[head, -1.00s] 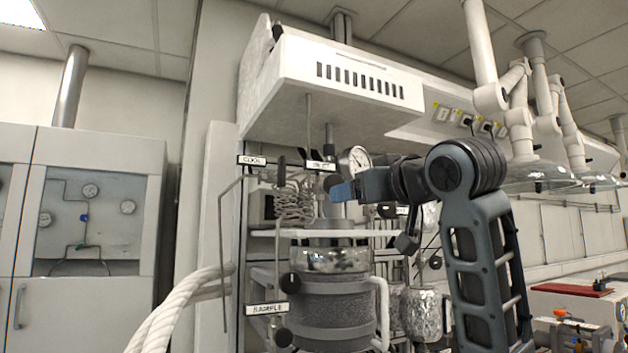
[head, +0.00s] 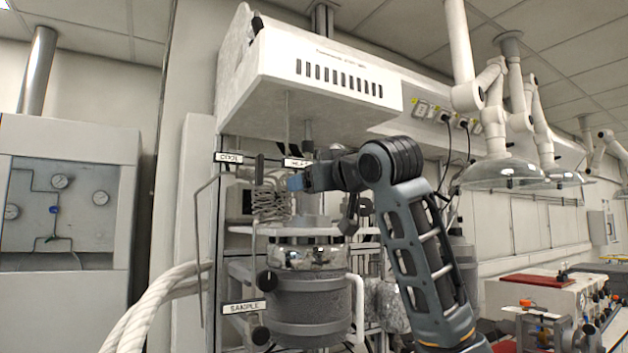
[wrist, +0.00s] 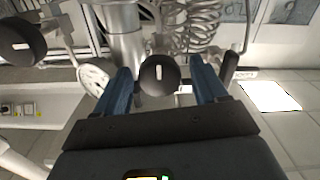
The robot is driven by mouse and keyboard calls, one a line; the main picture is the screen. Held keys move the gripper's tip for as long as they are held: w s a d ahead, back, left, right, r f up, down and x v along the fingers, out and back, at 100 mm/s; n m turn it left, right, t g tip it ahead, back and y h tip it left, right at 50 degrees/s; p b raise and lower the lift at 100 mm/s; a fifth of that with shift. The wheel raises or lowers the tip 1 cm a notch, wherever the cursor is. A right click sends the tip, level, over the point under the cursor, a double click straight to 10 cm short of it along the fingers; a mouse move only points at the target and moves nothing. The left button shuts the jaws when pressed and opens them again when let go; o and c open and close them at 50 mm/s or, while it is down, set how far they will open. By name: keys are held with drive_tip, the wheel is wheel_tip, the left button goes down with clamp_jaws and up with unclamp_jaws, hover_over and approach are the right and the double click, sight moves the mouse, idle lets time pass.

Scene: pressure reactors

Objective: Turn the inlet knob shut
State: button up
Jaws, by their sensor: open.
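In the wrist view, a round black knob (wrist: 158,75) with a short white mark sits between the two blue fingers of my gripper (wrist: 160,66). The fingers are open, one on each side of it; I cannot tell whether either touches it. In the head view, my gripper (head: 295,182) is just below a partly covered label (head: 296,162) that appears to read INLET, above the reactor vessel (head: 308,305). The inlet knob itself is hidden there behind the gripper.
A steel coil (head: 269,203) and the COOL label (head: 229,157) are left of my gripper. A gauge (wrist: 93,80) and another black knob (wrist: 20,42) are at left in the wrist view. The SAMPLE label (head: 243,307) is lower down.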

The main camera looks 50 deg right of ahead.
drive_tip(key=c, duration=1)
drive_tip(key=shift+c, duration=0.2)
drive_tip(key=shift+m, duration=0.3)
drive_tip(key=m+p, duration=0.1)
drive_tip(key=m, duration=0.2)
drive_tip(key=shift+m+p, duration=0.3)
drive_tip(key=shift+m, duration=0.1)
drive_tip(key=m, duration=0.9)
drive_tip(key=shift+d, duration=0.1)
drive_tip(key=shift+d+f+m, duration=0.1)
drive_tip(key=shift+m, duration=2.2)
drive_tip(key=shift+s, duration=0.1)
